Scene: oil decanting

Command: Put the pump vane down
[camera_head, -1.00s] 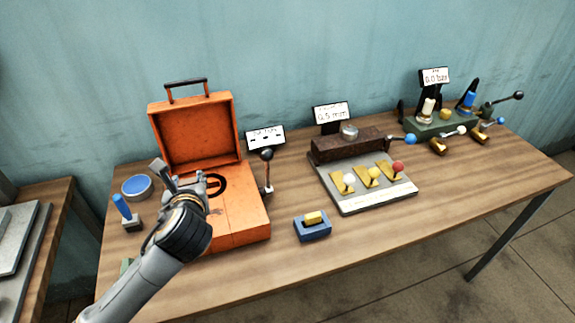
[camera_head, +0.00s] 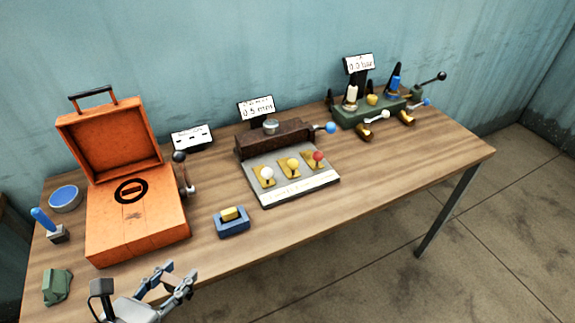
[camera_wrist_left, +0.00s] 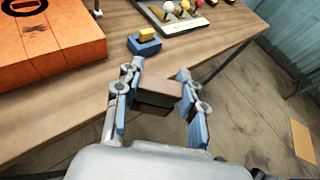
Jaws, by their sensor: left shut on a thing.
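The pump vane seems to be the brown block (camera_wrist_left: 158,94) in the left wrist view. It lies between the fingers of my left gripper (camera_wrist_left: 160,90), which is shut on it. My right gripper is not in view.
A blue block with a yellow insert (camera_head: 232,223) stands on the wooden table (camera_head: 340,225). Beside the case are a green block (camera_head: 56,287), a blue-handled tool (camera_head: 48,223) and a blue dish (camera_head: 65,198). A lever panel (camera_head: 290,182) and a green rig (camera_head: 368,112) stand farther right.

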